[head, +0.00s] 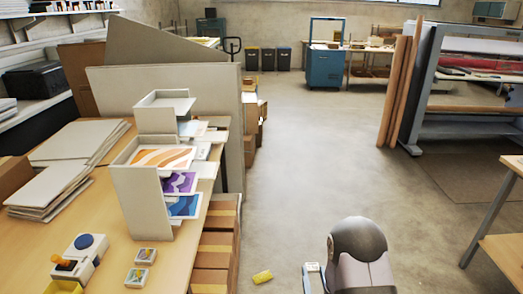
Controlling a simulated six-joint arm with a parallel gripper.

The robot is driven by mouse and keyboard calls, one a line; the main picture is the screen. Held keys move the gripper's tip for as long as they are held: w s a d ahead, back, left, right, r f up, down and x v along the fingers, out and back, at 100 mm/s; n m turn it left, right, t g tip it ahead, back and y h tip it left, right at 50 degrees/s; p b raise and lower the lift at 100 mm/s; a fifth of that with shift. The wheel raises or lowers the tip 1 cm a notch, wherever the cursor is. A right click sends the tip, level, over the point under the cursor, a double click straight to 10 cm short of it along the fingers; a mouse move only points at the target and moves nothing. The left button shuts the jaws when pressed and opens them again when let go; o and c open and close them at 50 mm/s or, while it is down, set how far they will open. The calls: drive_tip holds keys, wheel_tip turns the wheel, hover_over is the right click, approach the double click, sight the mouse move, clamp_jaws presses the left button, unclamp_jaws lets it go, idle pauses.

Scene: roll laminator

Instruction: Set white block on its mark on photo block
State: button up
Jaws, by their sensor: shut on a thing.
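Two small photo blocks with pictured tops lie on the table at the lower left, the farther one (147,255) and the nearer one (137,277). They lie apart, close to the table's right edge. I cannot make out a mark on either one. I cannot pick out the white block for certain. A grey, dark-capped part of my arm rises at the bottom, right of centre, well to the right of the photo blocks. A small pale piece shows just left of it, too small to identify. My gripper's fingers cannot be made out.
A white device with a blue disc (86,242) and an orange knob stands left of the photo blocks. A white tray stand (146,200) with colourful prints is behind them.

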drive_tip(key=s+a+r+n+g+y, duration=0.1)
drive_tip(key=a+r+n+y, duration=0.15)
drive_tip(key=a, duration=0.65)
drive_tip(key=s+a+r+n+g+y, duration=0.1)
drive_tip(key=s+a+r+n+y, duration=0.2)
drive_tip(key=a, duration=0.6)
drive_tip(key=a+r+n+g+y, duration=0.15)
drive_tip(key=a+y, duration=0.25)
drive_tip(key=a, duration=0.5)
drive_tip(key=s+a+r+n+g+y, duration=0.25)
drive_tip(key=s+a, duration=0.25)
drive_tip(key=a, duration=0.3)
drive_tip(key=s+a+r+n+g+y, duration=0.25)
drive_tip(key=s+a+r, duration=0.2)
drive_tip(key=a, duration=0.25)
wheel_tip(320, 180, down, 6)
drive_tip(key=s+a+n+g, duration=0.1)
drive_tip(key=s+a, duration=0.1)
drive_tip(key=shift+s+a+f+n+g, duration=0.15)
drive_tip(key=shift+a+f+n+g, duration=0.1)
drive_tip(key=shift+n+g, duration=0.1)
drive_tip(key=shift+y, duration=0.25)
drive_tip(key=shift+f+p, duration=0.85)
drive_tip(key=shift+f, duration=3.8)
